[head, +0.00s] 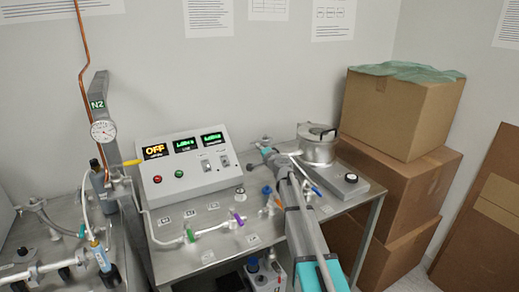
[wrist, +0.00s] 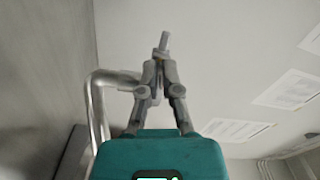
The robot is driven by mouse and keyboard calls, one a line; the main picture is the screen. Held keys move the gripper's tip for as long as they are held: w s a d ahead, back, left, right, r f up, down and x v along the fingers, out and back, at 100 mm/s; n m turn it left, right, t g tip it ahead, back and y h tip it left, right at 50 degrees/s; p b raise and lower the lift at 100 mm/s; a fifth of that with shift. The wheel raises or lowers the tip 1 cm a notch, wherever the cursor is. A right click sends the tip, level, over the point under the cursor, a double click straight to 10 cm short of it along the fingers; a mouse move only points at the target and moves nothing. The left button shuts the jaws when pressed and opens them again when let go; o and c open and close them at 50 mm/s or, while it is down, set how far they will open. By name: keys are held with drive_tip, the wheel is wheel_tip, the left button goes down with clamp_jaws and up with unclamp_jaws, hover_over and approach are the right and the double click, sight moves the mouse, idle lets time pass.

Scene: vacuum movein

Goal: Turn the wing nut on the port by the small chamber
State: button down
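The small chamber (head: 318,150) is a round metal pot with a lid at the back right of the steel bench. My arm reaches over the bench to the port fittings left of it, with teal parts (head: 265,148) near its far end. The head view does not show my fingertips clearly. In the wrist view my gripper (wrist: 160,62) has its fingers drawn together around a thin grey piece (wrist: 164,40), which sticks out past the tips and looks like the wing nut and its bolt. A bent metal pipe (wrist: 97,95) runs just left of the fingers. The wing nut's wings cannot be made out.
A control box (head: 185,170) with green readouts and an "OFF" display stands left of my arm. Tubing with green and purple handles (head: 215,228) lies in front of it. Cardboard boxes (head: 400,115) are stacked at the right. A gauge post (head: 103,131) stands at the left.

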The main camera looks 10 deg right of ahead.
drive_tip(key=n, duration=0.8)
drive_tip(key=d+n, duration=0.1)
drive_tip(key=n, duration=0.4)
drive_tip(key=shift+w+f, duration=0.25)
drive_tip(key=shift+w, duration=0.15)
drive_tip(key=c, duration=1)
unclamp_jaws()
drive_tip(key=shift+s+a, duration=0.1)
drive_tip(key=shift+b, duration=0.3)
drive_tip(key=v, duration=1.2)
